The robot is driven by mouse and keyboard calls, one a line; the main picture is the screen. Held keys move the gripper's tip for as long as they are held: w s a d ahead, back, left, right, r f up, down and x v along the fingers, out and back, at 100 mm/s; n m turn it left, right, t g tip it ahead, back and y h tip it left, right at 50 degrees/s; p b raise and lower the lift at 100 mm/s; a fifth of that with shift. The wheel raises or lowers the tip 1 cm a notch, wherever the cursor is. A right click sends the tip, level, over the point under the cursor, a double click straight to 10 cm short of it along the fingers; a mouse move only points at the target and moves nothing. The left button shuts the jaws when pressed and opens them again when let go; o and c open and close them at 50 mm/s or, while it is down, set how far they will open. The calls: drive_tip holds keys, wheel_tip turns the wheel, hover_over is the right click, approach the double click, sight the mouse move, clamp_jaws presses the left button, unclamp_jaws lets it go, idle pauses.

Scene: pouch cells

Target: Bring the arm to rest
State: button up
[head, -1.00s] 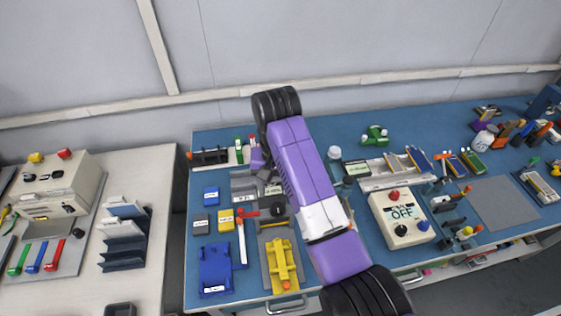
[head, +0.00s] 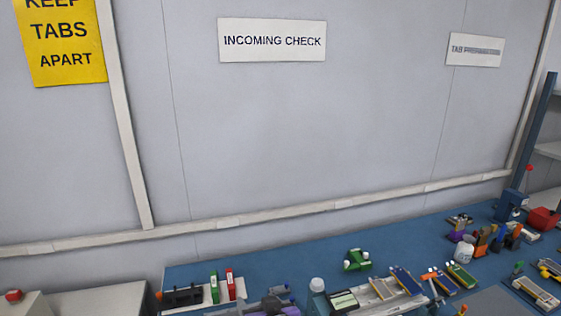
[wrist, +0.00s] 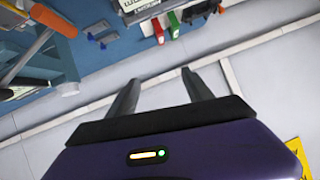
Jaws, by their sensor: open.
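My gripper (wrist: 162,80) shows in the wrist view with its two dark fingers apart and nothing between them. The fingers point toward the pale wall and the back edge of the blue bench, with no contact visible. In the head view the arm is mostly out of the picture; a small purple and grey part at the bottom edge may be mine, but I cannot tell. The arm's full pose is hidden.
The blue bench (head: 200,277) holds a red block (head: 230,284), a green block (head: 214,287), a green item (head: 357,260) and a long tray (head: 408,303). An "INCOMING CHECK" sign (head: 272,40) and a yellow sign (head: 62,42) hang on the wall. The space before the wall is clear.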

drive_tip(key=s+d+t+h+b, duration=0.1)
drive_tip(key=s+d, duration=0.7)
drive_tip(key=s, duration=0.7)
drive_tip(key=s+d+m+t+h+b, duration=0.1)
drive_tip(key=s+d+h+b, duration=0.1)
drive_tip(key=s+d, duration=0.7)
drive_tip(key=s+d+f+m+t+h+b, duration=0.1)
drive_tip(key=s+d, duration=0.7)
drive_tip(key=s, duration=1.5)
drive_tip(key=shift+d+t+h+b, duration=0.2)
drive_tip(key=shift+t+h+b, duration=0.1)
drive_tip(key=shift+h+b, duration=0.2)
